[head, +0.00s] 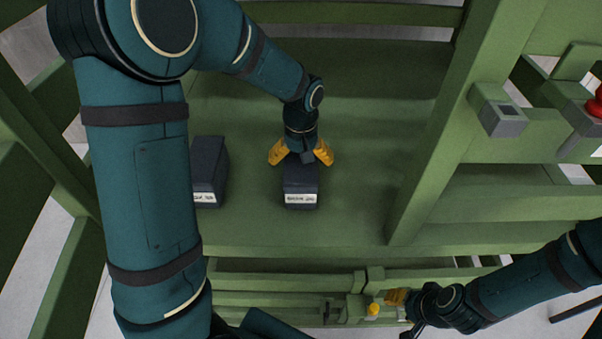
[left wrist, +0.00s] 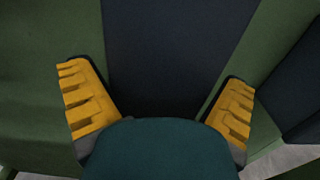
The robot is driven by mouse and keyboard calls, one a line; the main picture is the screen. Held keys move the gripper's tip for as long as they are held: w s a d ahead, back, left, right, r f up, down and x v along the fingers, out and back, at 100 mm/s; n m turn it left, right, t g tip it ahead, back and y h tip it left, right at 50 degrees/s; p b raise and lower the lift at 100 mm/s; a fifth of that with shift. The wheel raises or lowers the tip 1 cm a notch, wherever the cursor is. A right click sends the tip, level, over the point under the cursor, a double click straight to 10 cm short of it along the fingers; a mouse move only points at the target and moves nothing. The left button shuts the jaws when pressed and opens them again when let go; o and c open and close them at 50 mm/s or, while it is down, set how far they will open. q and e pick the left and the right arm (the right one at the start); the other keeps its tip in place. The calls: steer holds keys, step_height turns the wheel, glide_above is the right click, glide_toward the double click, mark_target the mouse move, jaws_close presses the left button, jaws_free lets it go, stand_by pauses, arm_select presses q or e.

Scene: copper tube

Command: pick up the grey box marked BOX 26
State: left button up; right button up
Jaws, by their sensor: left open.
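Two dark grey boxes with white labels stand on the green shelf, one at the left (head: 208,168) and one nearer the middle (head: 301,187). The lettering is too small to read surely, so I cannot tell which is BOX 26. My left gripper (head: 301,156) is open above the back of the middle box, with a yellow finger towards each side. In the left wrist view a dark box (left wrist: 165,45) lies between the open fingers (left wrist: 160,108), apparently without contact. Another dark box (left wrist: 298,85) shows at the right edge. My right gripper (head: 396,298) is low at the right, partly hidden.
The green shelf (head: 360,200) is clear to the right of the middle box. A slanting green post (head: 440,140) stands further right. A grey block (head: 502,118) and a red knob (head: 596,103) are on the frame. Green rails (head: 280,282) run below the shelf.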

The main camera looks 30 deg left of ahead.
arm_select(q)
steer(key=shift+f, duration=0.15)
steer(key=c, duration=1.1)
steer(key=shift+c, duration=0.2)
